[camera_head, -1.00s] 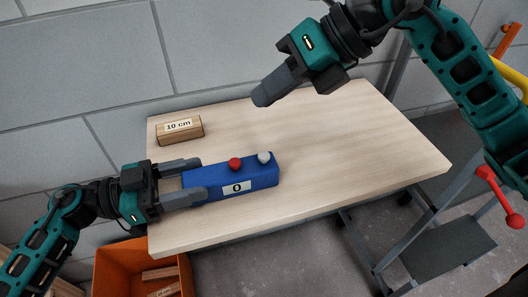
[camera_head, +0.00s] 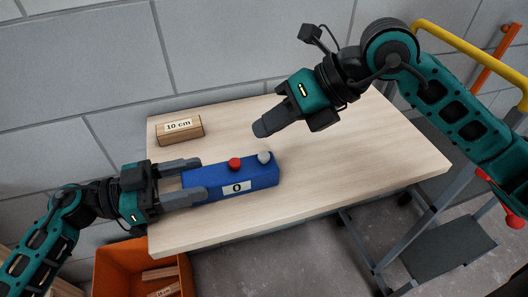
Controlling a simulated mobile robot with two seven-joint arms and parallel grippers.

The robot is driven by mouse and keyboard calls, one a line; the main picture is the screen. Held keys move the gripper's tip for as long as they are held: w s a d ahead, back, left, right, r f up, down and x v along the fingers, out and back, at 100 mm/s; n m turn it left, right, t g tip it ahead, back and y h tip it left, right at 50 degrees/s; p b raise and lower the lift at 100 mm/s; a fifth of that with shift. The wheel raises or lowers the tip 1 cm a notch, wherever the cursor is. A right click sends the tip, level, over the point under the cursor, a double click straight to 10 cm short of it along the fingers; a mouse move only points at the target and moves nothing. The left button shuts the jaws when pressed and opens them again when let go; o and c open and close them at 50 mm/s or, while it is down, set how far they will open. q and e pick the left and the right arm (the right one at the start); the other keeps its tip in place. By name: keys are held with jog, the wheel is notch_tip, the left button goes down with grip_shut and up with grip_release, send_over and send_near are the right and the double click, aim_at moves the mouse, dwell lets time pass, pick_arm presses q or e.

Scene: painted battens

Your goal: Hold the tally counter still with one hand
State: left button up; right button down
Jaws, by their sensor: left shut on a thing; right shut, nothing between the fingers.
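The tally counter (camera_head: 210,187) is a blue box lying on the wooden table (camera_head: 340,165). Its front label reads "0". On top are a red knob (camera_head: 235,163) and a whitish knob (camera_head: 264,157) near its right end. My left gripper (camera_head: 186,181) is shut on the counter's left end, with one finger along each long side. My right gripper (camera_head: 258,128) is shut and empty, in the air above the table, up and behind the whitish knob and apart from the counter.
A wooden block marked "10 cm" (camera_head: 180,128) lies at the table's back left. An orange bin (camera_head: 112,270) with wooden pieces stands below the front left edge. A grey-framed stand with a yellow rail (camera_head: 470,58) is at the right. The table's right half is clear.

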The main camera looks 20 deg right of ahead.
jog(key=shift+f, duration=1.35)
jog(key=shift+f, duration=0.1)
dwell(1.0)
jog(key=shift+f, duration=0.3)
jog(key=shift+f, duration=0.55)
dwell(0.7)
jog(key=shift+r, duration=1)
jog(key=shift+r, duration=0.1)
jog(key=shift+r, duration=2.4)
dwell(0.5)
